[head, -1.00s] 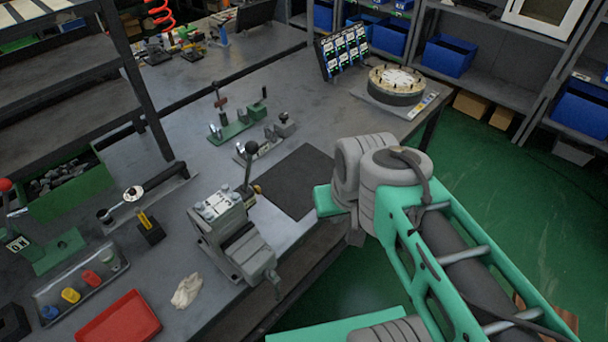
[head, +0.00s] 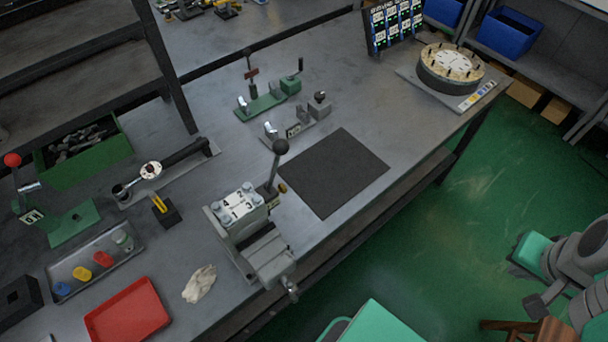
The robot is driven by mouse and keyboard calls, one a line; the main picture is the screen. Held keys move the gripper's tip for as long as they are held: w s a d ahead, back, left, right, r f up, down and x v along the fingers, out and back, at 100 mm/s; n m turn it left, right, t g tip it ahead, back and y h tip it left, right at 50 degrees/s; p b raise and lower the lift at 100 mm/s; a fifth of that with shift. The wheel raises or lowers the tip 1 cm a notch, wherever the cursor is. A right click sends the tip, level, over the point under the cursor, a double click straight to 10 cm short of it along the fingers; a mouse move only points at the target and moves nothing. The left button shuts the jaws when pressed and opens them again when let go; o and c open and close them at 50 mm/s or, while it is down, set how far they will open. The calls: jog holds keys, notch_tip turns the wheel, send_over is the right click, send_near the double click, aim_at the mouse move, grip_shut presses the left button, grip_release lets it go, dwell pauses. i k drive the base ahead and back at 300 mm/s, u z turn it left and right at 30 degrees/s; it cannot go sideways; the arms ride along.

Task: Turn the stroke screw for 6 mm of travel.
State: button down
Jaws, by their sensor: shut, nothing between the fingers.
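I cannot tell for sure which part is the stroke screw. A grey vise (head: 268,262) stands at the bench's front edge, with a handle (head: 290,288) at its front end. It holds a block (head: 240,206) with a numbered top face and bolt heads at its corners. A lever with a dark ball knob (head: 280,147) rises beside the block. Behind are a green fixture (head: 262,104) with a small upright handle, and a grey fixture (head: 305,130) with a label. My gripper is not clearly seen; only parts of my arm show at the right edge, away from the bench.
A dark mat (head: 333,172) lies clear right of the vise. A round dial fixture (head: 450,72) stands at the far right. A torque wrench (head: 170,170), a red tray (head: 128,312), a tray of coloured caps (head: 95,268) and a white cloth (head: 199,284) lie left.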

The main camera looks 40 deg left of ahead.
aim_at(282, 189)
jog(key=i, duration=1.35)
jog(key=z, duration=5.65)
jog(key=k, duration=0.8)
jog(key=z, duration=2.75)
